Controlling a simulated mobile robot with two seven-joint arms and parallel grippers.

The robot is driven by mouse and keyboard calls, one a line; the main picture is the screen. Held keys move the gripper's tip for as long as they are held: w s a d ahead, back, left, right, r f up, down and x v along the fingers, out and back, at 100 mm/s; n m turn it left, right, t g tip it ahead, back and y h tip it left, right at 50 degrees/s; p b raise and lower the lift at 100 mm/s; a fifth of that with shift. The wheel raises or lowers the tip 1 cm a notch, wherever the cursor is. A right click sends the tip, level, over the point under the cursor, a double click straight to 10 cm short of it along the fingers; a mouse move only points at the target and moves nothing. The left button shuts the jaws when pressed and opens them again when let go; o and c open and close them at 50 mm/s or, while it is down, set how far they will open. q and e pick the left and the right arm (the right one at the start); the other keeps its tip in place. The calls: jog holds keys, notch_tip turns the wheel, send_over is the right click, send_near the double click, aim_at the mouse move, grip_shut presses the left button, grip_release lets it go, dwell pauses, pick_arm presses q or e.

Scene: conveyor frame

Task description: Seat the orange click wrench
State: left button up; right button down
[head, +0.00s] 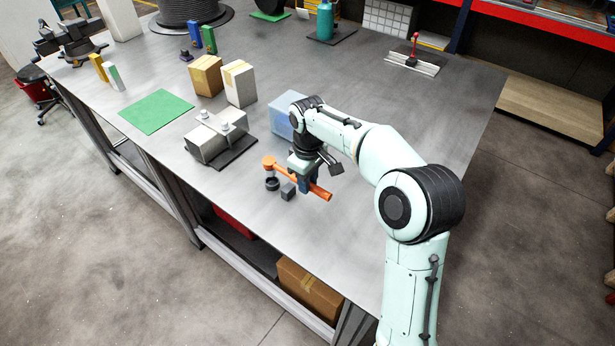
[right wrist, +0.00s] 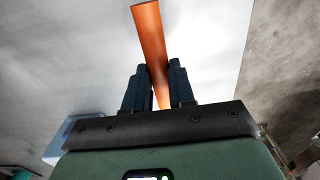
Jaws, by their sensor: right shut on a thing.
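The orange click wrench (head: 320,191) is in the head view, near the front right of the grey table. Its round head is at the left end and its handle points to the lower right. My right gripper (head: 303,183) is shut on the handle. In the right wrist view the orange handle (right wrist: 151,40) runs up between the two dark fingers (right wrist: 157,88). My left gripper is not in view.
A metal block with bolts (head: 208,143) on a dark plate is left of the wrench. A translucent blue box (head: 284,122) stands behind my gripper. Cardboard boxes (head: 206,77) and a green mat (head: 156,111) are farther left.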

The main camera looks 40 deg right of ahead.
notch_tip(320, 180, down, 2)
jog(key=shift+f+b, duration=0.2)
jog(key=shift+b, duration=0.15)
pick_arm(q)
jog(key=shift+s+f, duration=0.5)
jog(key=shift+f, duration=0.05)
pick_arm(e)
jog(key=shift+r, duration=0.1)
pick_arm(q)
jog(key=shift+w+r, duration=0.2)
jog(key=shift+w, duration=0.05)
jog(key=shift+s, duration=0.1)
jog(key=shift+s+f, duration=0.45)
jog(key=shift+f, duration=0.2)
pick_arm(e)
jog(key=shift+f, duration=1.4)
pick_arm(q)
jog(key=shift+b, duration=0.3)
pick_arm(e)
jog(key=shift+f, duration=0.15)
jog(key=c, duration=0.9)
grip_release()
jog(key=shift+o, duration=0.2)
